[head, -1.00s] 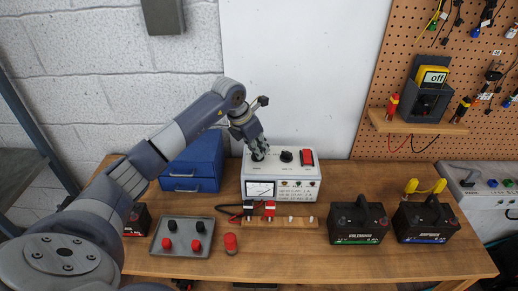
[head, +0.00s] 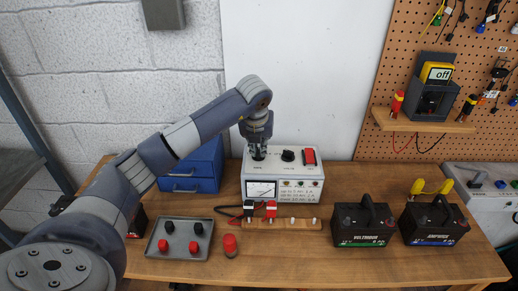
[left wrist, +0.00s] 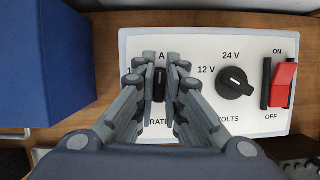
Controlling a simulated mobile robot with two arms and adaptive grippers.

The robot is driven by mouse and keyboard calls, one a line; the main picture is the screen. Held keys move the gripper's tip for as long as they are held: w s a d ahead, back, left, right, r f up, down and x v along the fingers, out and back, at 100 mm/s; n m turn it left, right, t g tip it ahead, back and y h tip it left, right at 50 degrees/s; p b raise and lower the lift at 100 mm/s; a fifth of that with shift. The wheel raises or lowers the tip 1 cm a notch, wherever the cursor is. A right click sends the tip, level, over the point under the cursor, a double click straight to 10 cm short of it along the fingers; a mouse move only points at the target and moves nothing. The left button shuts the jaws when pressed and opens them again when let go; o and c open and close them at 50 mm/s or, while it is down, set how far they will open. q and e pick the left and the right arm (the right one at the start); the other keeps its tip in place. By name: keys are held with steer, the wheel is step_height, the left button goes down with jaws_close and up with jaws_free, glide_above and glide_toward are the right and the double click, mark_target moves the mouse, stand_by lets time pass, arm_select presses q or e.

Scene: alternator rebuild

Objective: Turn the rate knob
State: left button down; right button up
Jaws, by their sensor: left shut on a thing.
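The charger (head: 312,190) is a white box with a meter on its front, standing on the wooden bench. Its top panel carries the dark rate knob (left wrist: 159,86), the volts knob (left wrist: 236,83) and a red ON/OFF switch (left wrist: 284,82). My left gripper (head: 258,153) points down at the panel's left knob. In the left wrist view its fingers (left wrist: 165,75) are on both sides of the rate knob and closed on it. The fingers cover part of the knob and the scale around it. The volts knob's white mark points to the upper left. My right gripper is in neither view.
A blue box (head: 205,165) stands close to the left of the charger. In front are a wooden strip with clips (head: 283,223), a grey tray (head: 165,248) and a red cylinder (head: 230,245). Two black batteries (head: 361,225) (head: 432,220) stand to the right.

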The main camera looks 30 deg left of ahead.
arm_select(q)
steer(key=shift+r+n, duration=0.15)
steer(key=shift+n, duration=0.35)
steer(key=c, duration=1.7)
jaws_free()
steer(key=v, duration=1.2)
steer(key=shift+d, duration=0.2)
